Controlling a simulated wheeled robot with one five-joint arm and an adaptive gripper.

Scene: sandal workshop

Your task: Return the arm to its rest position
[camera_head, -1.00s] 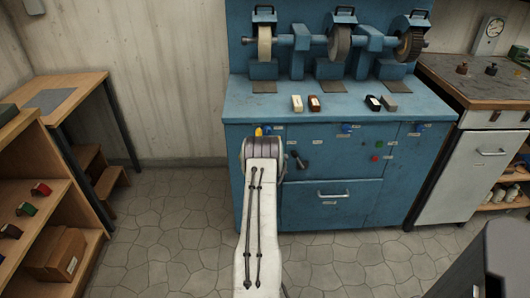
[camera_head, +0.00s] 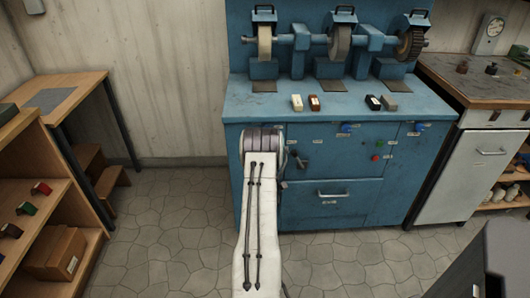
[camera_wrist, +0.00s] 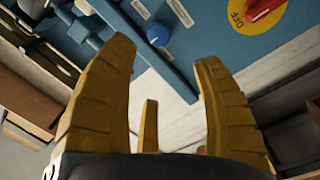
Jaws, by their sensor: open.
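My gripper (camera_wrist: 165,75) shows in the wrist view as yellow fingers spread wide apart. Nothing is between them. Beyond the fingers are the side of the blue machine bench and a yellow disc marked OFF with a red switch handle (camera_wrist: 262,8). A blue knob (camera_wrist: 158,36) is also beyond the fingers. In the head view my white arm reaches forward to the front of the blue bench (camera_head: 400,180). The gripper itself is hidden there behind the arm's grey joint.
Grinding wheels (camera_head: 340,43) stand on the bench, with small blocks (camera_head: 297,102) near its front edge. A wooden shelf (camera_head: 60,205) with a cardboard box (camera_head: 55,253) is at the left. A white cabinet (camera_head: 465,170) stands at the right. The tiled floor (camera_head: 165,225) at the left is clear.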

